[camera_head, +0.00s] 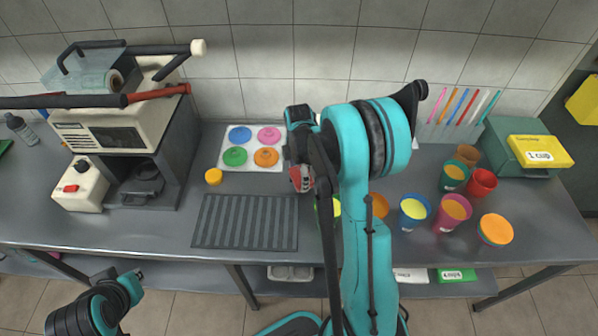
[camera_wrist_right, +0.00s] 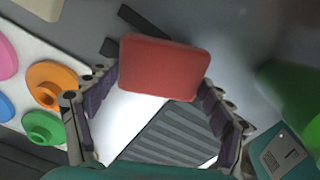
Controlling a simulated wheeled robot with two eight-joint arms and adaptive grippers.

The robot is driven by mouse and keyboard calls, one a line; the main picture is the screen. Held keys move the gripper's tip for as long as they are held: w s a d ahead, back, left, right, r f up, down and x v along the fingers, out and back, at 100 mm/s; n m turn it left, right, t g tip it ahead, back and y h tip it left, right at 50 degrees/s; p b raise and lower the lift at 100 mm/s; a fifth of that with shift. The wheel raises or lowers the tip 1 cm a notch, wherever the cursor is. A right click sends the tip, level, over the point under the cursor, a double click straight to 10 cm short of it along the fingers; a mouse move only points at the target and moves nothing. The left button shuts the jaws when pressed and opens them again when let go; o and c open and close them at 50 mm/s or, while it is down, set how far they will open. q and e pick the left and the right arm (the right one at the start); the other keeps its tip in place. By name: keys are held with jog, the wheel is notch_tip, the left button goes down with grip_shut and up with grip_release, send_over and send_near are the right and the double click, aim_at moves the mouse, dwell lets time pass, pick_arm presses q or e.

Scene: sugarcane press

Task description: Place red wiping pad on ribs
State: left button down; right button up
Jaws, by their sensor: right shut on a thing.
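The red wiping pad (camera_wrist_right: 165,67) is a rounded red block held between the fingers of my right gripper (camera_wrist_right: 158,84) in the right wrist view. In the head view my right gripper (camera_head: 301,165) is above the counter, near the right edge of the lid tray, and a bit of red shows at its fingers. The ribs are a dark grey ribbed mat (camera_head: 245,222) lying on the counter, below and left of the gripper. The mat also shows beyond the pad in the right wrist view (camera_wrist_right: 170,140). The pad is apart from the mat.
A white tray (camera_head: 228,163) with coloured lids lies behind the mat. A cream machine (camera_head: 122,108) stands at the left. Several coloured cups (camera_head: 452,212) stand to the right of my arm. An orange cup (camera_head: 379,205) is close beside my arm.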

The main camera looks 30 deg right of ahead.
jog(key=w+d+b, duration=0.1)
jog(key=w+d+f+b, duration=0.1)
jog(key=w, duration=0.1)
jog(key=shift+w+d+f, duration=0.1)
jog(key=shift+w+f, duration=0.1)
jog(key=shift+w, duration=0.1)
jog(key=shift+f, duration=0.2)
jog(key=shift+s+r, duration=0.1)
jog(key=shift+r, duration=0.1)
jog(key=shift+f, duration=0.1)
jog(key=o, duration=0.7)
jog(key=shift+f, duration=0.15)
jog(key=shift+c, duration=0.2)
jog(key=o, duration=0.4)
